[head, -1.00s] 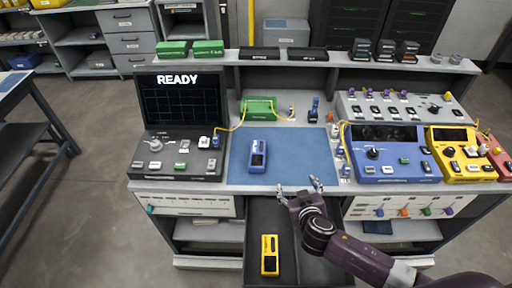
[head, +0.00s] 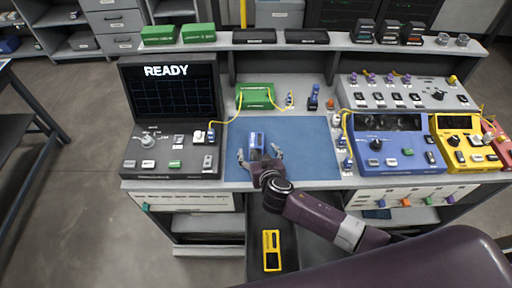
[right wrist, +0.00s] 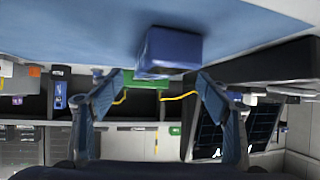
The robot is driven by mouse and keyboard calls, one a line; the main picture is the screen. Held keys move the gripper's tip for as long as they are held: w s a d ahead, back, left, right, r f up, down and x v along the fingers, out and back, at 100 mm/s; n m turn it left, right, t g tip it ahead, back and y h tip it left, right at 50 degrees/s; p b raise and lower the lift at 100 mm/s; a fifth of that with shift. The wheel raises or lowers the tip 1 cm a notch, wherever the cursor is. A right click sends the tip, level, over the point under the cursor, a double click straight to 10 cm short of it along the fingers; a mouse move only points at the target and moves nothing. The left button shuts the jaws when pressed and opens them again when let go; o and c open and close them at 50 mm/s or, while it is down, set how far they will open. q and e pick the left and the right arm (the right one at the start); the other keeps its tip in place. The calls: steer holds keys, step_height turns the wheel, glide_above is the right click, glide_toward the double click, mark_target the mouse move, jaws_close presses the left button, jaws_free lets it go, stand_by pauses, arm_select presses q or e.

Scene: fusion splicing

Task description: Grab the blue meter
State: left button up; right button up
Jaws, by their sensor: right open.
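The blue meter (head: 257,139) lies on the blue mat (head: 305,150) on the bench. It also shows in the right wrist view (right wrist: 171,50), which is upside down, as a blue block with its near end toward the camera. My right gripper (head: 259,154) is open at the near end of the meter, its fingers to either side of that end. In the right wrist view the open fingers (right wrist: 158,80) are empty and the meter appears between and beyond their tips. Contact cannot be told. My left gripper is not in view.
A READY monitor console (head: 172,120) stands left of the mat. A blue instrument (head: 398,158) and a yellow one (head: 465,150) stand to its right. A green block (head: 257,95) with yellow cables is behind. A yellow meter (head: 271,250) lies in the open drawer below.

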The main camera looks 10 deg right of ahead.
steer(key=shift+x, duration=0.9)
steer(key=shift+w, duration=0.25)
steer(key=shift+w+f, duration=0.1)
steer(key=shift+f, duration=0.05)
steer(key=c, duration=1.4)
steer(key=shift+c, duration=1)
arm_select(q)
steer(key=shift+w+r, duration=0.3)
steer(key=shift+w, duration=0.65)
arm_select(e)
steer(key=shift+c, duration=0.5)
